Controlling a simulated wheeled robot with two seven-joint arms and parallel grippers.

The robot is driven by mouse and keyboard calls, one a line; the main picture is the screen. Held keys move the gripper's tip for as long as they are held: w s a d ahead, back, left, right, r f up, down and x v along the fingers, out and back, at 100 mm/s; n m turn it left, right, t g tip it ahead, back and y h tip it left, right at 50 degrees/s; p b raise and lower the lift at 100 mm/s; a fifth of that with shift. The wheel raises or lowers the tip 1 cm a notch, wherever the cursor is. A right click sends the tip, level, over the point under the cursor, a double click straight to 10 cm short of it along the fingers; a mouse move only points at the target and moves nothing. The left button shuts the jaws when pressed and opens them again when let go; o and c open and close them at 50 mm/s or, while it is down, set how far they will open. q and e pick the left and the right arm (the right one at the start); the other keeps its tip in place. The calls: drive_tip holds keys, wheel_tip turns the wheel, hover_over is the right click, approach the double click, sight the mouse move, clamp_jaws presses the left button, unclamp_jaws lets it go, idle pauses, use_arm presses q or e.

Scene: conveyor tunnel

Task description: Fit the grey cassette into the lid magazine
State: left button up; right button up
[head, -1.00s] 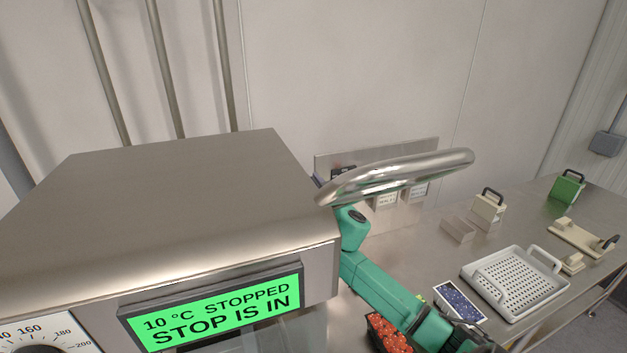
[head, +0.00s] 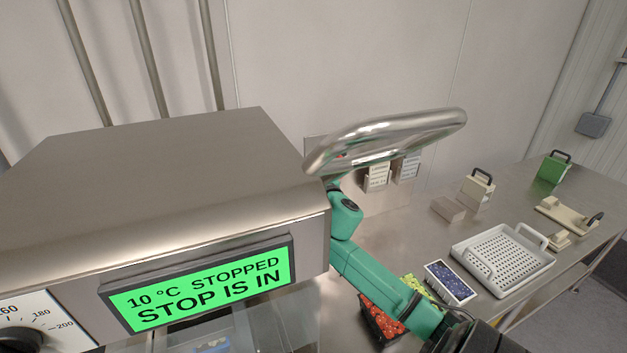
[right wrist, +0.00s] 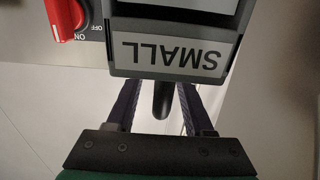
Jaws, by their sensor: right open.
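In the right wrist view a grey block with a white label reading SMALL (right wrist: 172,58), upside down, sits at the top; I take it as the grey cassette. A dark handle (right wrist: 161,98) sticks out below it. My right gripper (right wrist: 157,90) is open, with its two fingers on either side of this handle. I cannot tell whether they touch it. In the head view my green right arm reaches up behind the steel loop handle (head: 385,140), and its gripper is hidden there. I cannot make out the lid magazine for certain. My left gripper is not in view.
A steel hood (head: 170,170) with a green display fills the left. A red ON/OFF knob (right wrist: 66,18) is close to the grey block. The steel table holds a white perforated tray (head: 467,258), a cream handled block (head: 478,187), a green one (head: 553,168) and punnets of fruit beside my arm.

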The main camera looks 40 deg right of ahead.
drive_tip(key=b+v, duration=0.2)
drive_tip(key=v, duration=1.1)
drive_tip(key=shift+s+a+b, duration=0.15)
drive_tip(key=shift+s+b, duration=0.15)
drive_tip(key=shift+s, duration=0.05)
drive_tip(key=shift+r, duration=0.1)
